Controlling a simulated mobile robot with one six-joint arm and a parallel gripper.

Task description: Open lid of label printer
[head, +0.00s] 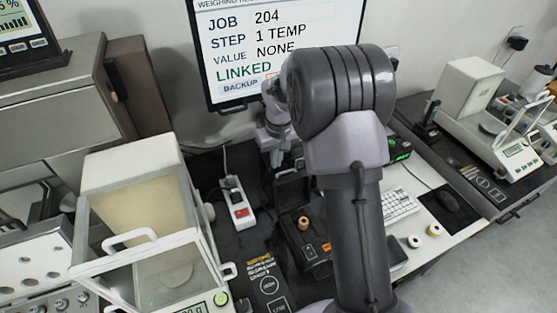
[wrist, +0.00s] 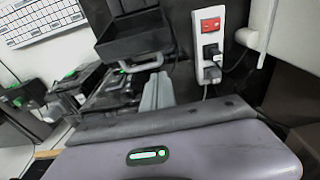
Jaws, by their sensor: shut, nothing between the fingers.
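A black device with a green-lit front (head: 400,150), likely the label printer, stands behind my arm at the back of the right table. My arm hides much of it in the head view. In the wrist view, dark boxes with green lights (wrist: 72,92) show at left; I cannot tell for sure which is the printer, or whether its lid is up. My gripper (wrist: 156,88) is shut and empty, its grey fingers pointing over the dark table area between these boxes and the power strip.
A power strip with a red switch (head: 240,204) and a black bin (wrist: 135,38) are close by. A monitor (head: 262,45) stands behind my arm. A glass-sided balance (head: 140,165) is at left. A keyboard (head: 399,205) and label rolls (head: 434,230) lie at right.

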